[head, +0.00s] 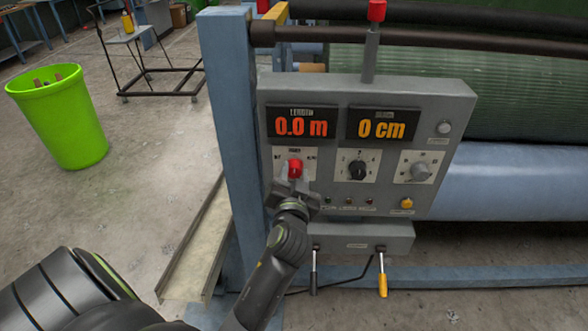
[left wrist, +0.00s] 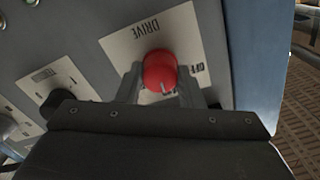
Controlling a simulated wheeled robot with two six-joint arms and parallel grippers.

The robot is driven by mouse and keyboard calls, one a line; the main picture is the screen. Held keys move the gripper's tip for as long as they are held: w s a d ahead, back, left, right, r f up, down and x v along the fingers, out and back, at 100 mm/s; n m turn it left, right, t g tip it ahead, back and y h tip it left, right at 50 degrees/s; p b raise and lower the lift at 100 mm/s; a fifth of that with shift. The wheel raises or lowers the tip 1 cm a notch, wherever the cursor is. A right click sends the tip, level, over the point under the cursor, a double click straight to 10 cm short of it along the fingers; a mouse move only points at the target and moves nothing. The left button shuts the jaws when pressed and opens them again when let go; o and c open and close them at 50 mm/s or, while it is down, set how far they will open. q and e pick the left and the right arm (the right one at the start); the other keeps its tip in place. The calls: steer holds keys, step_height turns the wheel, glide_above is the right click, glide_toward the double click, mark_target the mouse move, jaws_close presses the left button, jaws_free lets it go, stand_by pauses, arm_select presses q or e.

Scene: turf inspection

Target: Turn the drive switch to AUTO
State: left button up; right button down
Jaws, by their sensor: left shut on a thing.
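The drive switch (head: 295,168) is a red knob on a pale plate at the lower left of the grey control panel (head: 455,110). In the left wrist view the red knob (left wrist: 160,71) shows close up, with its plate reading DRIVE and OFF, upside down. My left gripper (head: 294,183) comes up from below at the switch. In the left wrist view its two fingers (left wrist: 158,86) stand on either side of the knob, shut on it. The AUTO marking is too small or hidden to read. My right gripper is not in view.
A black knob (head: 358,169) and a grey knob (head: 420,170) sit right of the switch. Displays above read 0.0 m (head: 301,125) and 0 cm (head: 382,125). A blue post (head: 228,130) stands close left. A green bin (head: 62,115) stands on open floor.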

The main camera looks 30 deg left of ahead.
arm_select(q)
steer(key=m+p, duration=0.3)
steer(key=m, duration=0.3)
steer(key=shift+r, duration=0.15)
steer(key=m+p, duration=0.2)
steer(key=m, duration=0.2)
steer(key=shift+m, duration=0.6)
steer(key=o, duration=1)
steer(key=shift+c, duration=0.2)
steer(key=shift+f, duration=0.2)
